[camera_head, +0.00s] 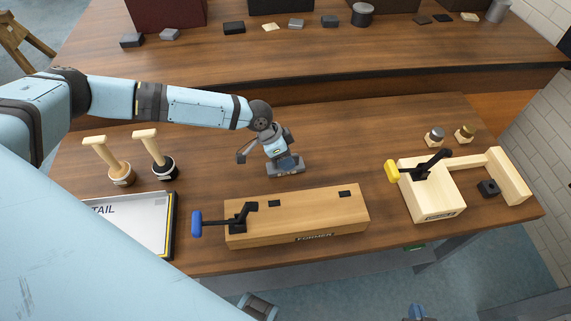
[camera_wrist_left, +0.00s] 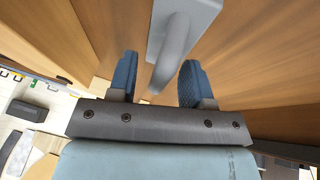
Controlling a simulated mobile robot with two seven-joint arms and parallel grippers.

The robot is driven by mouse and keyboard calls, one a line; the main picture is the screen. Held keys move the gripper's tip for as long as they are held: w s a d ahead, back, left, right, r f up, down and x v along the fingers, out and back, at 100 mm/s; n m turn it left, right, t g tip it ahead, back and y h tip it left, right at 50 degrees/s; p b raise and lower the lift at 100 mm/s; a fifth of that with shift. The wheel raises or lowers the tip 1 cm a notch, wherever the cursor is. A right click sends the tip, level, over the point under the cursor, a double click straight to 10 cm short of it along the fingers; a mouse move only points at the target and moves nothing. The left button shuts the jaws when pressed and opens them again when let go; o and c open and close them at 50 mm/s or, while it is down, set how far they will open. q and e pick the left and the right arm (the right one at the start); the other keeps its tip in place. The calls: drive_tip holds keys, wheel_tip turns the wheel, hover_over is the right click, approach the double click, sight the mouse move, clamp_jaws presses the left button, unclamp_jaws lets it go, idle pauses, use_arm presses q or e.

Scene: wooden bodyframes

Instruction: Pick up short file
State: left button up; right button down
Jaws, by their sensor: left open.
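My left gripper (camera_head: 285,163) is low over the middle of the workbench, behind the long wooden block. In the left wrist view my left gripper (camera_wrist_left: 157,80) is open, with its two blue fingers apart. A smooth grey curved bar (camera_wrist_left: 172,50) shows between and beyond the fingers, joined to a pale grey plate; I cannot tell whether the fingers touch it. In the head view a grey base (camera_head: 287,170) sits just under the gripper. I cannot pick out the short file for certain. A small blue shape (camera_head: 415,312) at the bottom edge may be my right gripper, mostly cut off.
Two wooden-handled tools (camera_head: 120,165) (camera_head: 160,158) stand in round holders at left, behind a tray (camera_head: 140,222). A block with a blue-handled clamp (camera_head: 300,213) lies in front; a yellow-handled clamp fixture (camera_head: 430,195) stands at right. Bench is clear between gripper and fixture.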

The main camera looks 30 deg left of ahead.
use_arm(q)
clamp_jaws()
drive_tip(key=shift+r, duration=0.2)
wheel_tip(320, 180, up, 20)
idle(0.6)
drive_tip(key=shift+f, duration=0.1)
drive_tip(key=c, duration=0.7)
unclamp_jaws()
clamp_jaws()
drive_tip(key=shift+s, duration=0.1)
